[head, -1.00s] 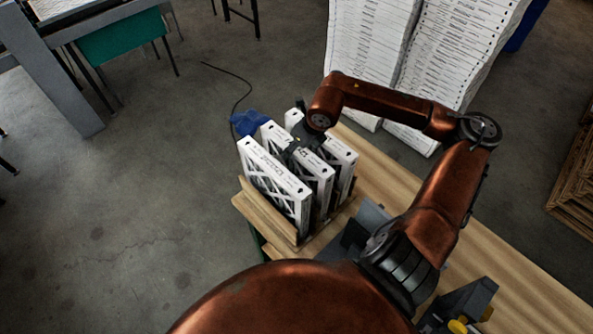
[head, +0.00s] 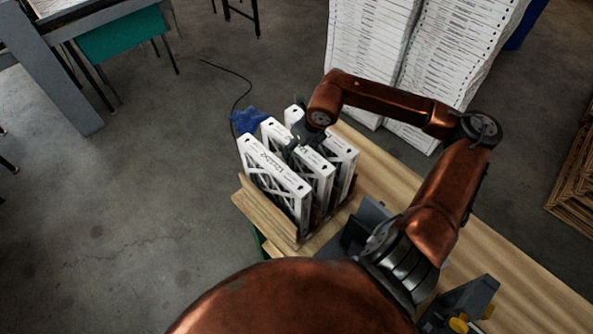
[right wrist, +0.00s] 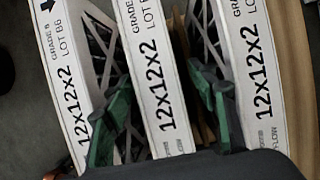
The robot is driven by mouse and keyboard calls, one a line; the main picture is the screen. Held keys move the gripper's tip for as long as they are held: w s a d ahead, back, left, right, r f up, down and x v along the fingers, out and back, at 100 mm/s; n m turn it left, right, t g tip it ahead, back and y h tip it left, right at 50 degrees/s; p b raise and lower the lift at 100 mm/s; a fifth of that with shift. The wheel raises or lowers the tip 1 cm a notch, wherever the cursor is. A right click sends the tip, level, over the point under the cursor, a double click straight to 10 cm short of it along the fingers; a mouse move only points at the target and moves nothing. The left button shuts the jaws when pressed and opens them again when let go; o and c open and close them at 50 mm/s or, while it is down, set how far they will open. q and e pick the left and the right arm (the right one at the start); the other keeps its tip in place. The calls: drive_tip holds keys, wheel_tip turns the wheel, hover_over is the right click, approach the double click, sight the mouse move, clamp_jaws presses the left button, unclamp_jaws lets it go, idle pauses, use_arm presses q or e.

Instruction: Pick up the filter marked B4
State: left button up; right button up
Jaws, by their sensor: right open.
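Three white-framed filters stand upright side by side in a wooden holder (head: 262,213). In the right wrist view the left filter (right wrist: 62,90) reads LOT B6. Contact cannot be told. In the head view this gripper (head: 302,143) is over the middle filter (head: 298,155). My left gripper is out of view.
The wooden table (head: 385,185) runs to the lower right, with a grey device with yellow knobs (head: 462,308) near its front. A blue cloth-like item (head: 248,121) lies behind the filters. Tall stacks of white boxed goods (head: 375,55) stand behind. Bare floor is at left.

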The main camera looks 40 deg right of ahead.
drive_tip(key=shift+c, duration=0.3)
clamp_jaws()
idle(0.7)
